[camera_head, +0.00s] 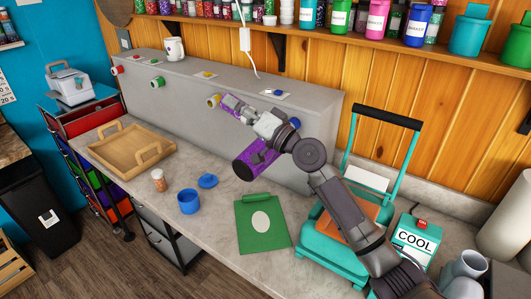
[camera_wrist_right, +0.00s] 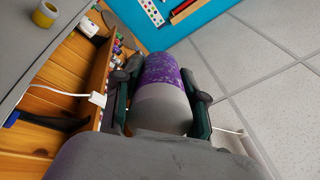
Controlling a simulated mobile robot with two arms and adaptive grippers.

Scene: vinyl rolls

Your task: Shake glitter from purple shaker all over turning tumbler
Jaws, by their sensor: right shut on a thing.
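My right gripper (camera_head: 245,111) is shut on the purple shaker (camera_head: 231,103), in front of the grey panel. In the right wrist view the shaker (camera_wrist_right: 160,85) is a pale grey cylinder with a purple glitter band, between the two dark fingers. A purple tumbler (camera_head: 250,160) lies roughly level below the gripper, its dark end towards the counter's front. My gripper and arm hide part of its far end, so I cannot see how it joins the panel. The shaker is above the tumbler and apart from it. My left gripper is not in view.
The grey panel (camera_head: 190,85) carries coloured knobs. On the counter are a wooden tray (camera_head: 110,160), a small bottle (camera_head: 159,182), a blue cup (camera_head: 188,203), a green board (camera_head: 275,235) and a teal press (camera_head: 330,245). A shelf (camera_head: 300,32) of jars runs above.

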